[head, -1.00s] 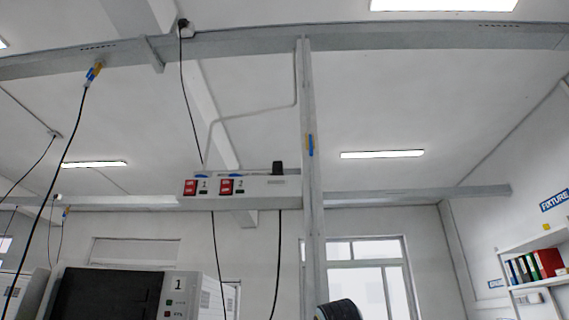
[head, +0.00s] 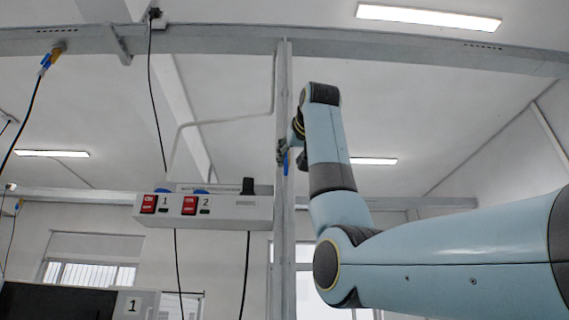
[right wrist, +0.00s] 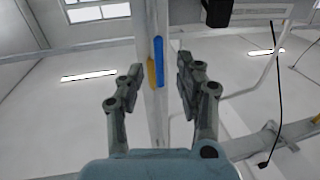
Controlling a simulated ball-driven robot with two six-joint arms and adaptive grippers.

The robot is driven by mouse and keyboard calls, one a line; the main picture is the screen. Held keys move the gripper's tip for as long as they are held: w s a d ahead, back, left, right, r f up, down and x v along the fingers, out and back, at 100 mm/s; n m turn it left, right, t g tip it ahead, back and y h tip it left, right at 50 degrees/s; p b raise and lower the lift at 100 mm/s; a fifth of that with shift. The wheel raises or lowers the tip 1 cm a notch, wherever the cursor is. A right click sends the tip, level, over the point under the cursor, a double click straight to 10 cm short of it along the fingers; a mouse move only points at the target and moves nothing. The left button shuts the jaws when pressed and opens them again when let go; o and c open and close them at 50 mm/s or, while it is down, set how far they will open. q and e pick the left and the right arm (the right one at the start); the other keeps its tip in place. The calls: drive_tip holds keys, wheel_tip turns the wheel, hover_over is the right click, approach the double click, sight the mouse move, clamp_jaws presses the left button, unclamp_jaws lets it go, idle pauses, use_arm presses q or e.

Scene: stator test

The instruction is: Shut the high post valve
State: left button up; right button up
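The high post valve has a blue lever (head: 286,163) on the upright grey post (head: 283,230). In the right wrist view the blue lever (right wrist: 158,62) lies along the post, with a yellow part (right wrist: 151,74) just left of it. My right gripper (head: 287,150) is up at the post by the valve, largely hidden behind my wrist in the head view. In the right wrist view my right gripper (right wrist: 160,75) is open, one finger on each side of the post and lever. Gaps show between the fingers and the lever. My left gripper is not in view.
A switch box (head: 215,210) with red switches marked 1 and 2 is left of the post. Another blue and yellow valve (head: 50,58) with a hanging cable is on the overhead beam (head: 200,42). A conduit (head: 225,118) runs beside the post.

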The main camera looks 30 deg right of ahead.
sight(286, 167)
drive_tip(key=p+x, duration=0.1)
drive_tip(key=x, duration=0.1)
drive_tip(key=p+x, duration=0.2)
drive_tip(key=x, duration=0.1)
drive_tip(key=shift+w+d+r, duration=0.2)
drive_tip(key=shift+w+r, duration=0.05)
drive_tip(key=shift+w+d+f, duration=0.2)
drive_tip(key=shift+w, duration=0.35)
drive_tip(key=shift+s, duration=0.1)
drive_tip(key=shift+c, duration=0.2)
drive_tip(key=shift+c, duration=1.1)
clamp_jaws()
